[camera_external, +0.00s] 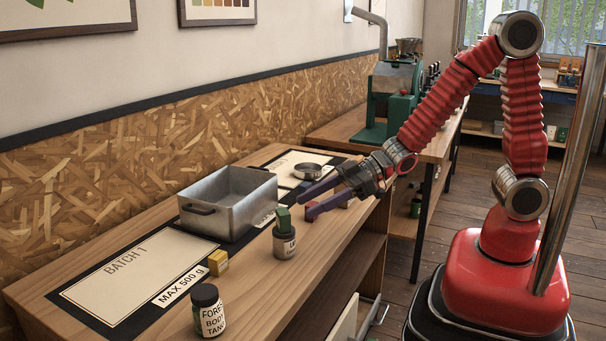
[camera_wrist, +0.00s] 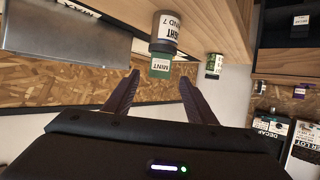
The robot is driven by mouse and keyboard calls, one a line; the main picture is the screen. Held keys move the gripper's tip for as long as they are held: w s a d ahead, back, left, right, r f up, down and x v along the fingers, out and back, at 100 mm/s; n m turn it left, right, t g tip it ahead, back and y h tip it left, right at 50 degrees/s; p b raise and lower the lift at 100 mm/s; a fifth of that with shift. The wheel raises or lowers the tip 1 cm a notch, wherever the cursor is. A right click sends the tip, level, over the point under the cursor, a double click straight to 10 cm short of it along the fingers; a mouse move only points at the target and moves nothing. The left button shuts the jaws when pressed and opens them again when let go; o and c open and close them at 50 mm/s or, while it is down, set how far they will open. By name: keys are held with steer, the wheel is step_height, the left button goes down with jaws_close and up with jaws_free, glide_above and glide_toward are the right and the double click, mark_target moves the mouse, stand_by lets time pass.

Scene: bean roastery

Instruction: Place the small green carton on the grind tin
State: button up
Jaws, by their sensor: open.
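The small green carton (camera_external: 283,220) rests on top of the grind tin (camera_external: 285,246), a grey tin with a white label, near the table's front edge. The wrist view looks upside down: the carton (camera_wrist: 161,68), labelled MINT, shows against the lid end of the tin (camera_wrist: 166,30). My gripper (camera_external: 304,206) is open, with its two purple fingers pointing left, just right of the carton. In the wrist view the fingertips (camera_wrist: 159,76) lie apart on either side of the carton, and no finger visibly touches it.
A metal bin (camera_external: 225,204) stands behind the tin. A yellow block (camera_external: 218,263) and a dark-lidded jar (camera_external: 209,312) are to the front left. A round metal dish (camera_external: 307,171) and small blocks lie behind my gripper. The BATCH 1 mat (camera_external: 130,268) is clear on the left.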

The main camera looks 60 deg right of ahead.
steer(key=v, duration=0.3)
steer(key=shift+s+d, duration=0.2)
steer(key=shift+s, duration=0.05)
steer(key=shift+r, duration=0.1)
stand_by(0.6)
steer(key=s+d+r+m+t+h, duration=0.1)
steer(key=d+r+m+h, duration=0.25)
steer(key=d, duration=0.65)
steer(key=d+r+m+h, duration=0.25)
steer(key=d+h, duration=0.25)
steer(key=d, duration=0.4)
steer(key=s+d+m+g, duration=0.1)
steer(key=s+d+g, duration=0.1)
steer(key=s, duration=0.6)
steer(key=s+d+r+m+g, duration=0.1)
steer(key=s+d+m+g, duration=0.1)
steer(key=s, duration=0.6)
steer(key=shift+s+r+g+h, duration=0.15)
steer(key=shift+s+g+h, duration=0.25)
steer(key=shift+h, duration=0.05)
